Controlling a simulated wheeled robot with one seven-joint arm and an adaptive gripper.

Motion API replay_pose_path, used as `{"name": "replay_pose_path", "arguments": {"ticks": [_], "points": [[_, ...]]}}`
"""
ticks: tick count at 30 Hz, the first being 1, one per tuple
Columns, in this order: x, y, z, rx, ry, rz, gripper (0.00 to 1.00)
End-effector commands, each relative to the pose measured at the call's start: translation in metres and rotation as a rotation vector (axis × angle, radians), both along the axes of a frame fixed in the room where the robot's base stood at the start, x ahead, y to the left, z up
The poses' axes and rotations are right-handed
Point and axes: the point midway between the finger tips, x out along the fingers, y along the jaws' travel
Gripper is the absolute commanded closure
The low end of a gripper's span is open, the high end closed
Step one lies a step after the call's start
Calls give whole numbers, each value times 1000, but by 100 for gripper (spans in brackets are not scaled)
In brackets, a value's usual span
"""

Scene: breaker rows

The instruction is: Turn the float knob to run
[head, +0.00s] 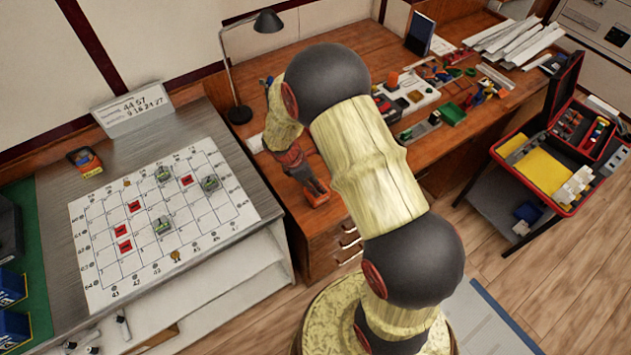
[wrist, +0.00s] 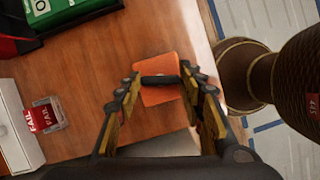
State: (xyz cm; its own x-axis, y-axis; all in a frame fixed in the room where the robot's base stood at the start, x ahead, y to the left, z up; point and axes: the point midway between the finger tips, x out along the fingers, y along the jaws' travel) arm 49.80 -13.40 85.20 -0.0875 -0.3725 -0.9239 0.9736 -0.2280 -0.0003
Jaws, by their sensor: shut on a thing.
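The float knob (wrist: 160,79) is a short black bar on an orange block (wrist: 158,95) that sits on the wooden desk. In the wrist view the bar lies nearly level across the picture, between my fingertips. My gripper (wrist: 162,80) is shut on the knob, one finger at each end of the bar. No run marking can be read on the block.
In the wrist view a clear case with red FAIL labels (wrist: 43,116) and a green box (wrist: 65,12) are to the left. The head view shows a desk lamp (head: 235,70), a gridded board (head: 160,225), a toolbox on a cart (head: 545,170) and clutter across the back of the desk.

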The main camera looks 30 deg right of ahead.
Motion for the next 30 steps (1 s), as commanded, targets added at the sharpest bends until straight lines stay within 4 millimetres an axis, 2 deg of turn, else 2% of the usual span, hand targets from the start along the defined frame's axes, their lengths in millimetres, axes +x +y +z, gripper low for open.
{"name": "replay_pose_path", "arguments": {"ticks": [21,30], "points": [[4,-3,1,0,0,-674,87],[4,-4,0,0,0,-842,87]]}}
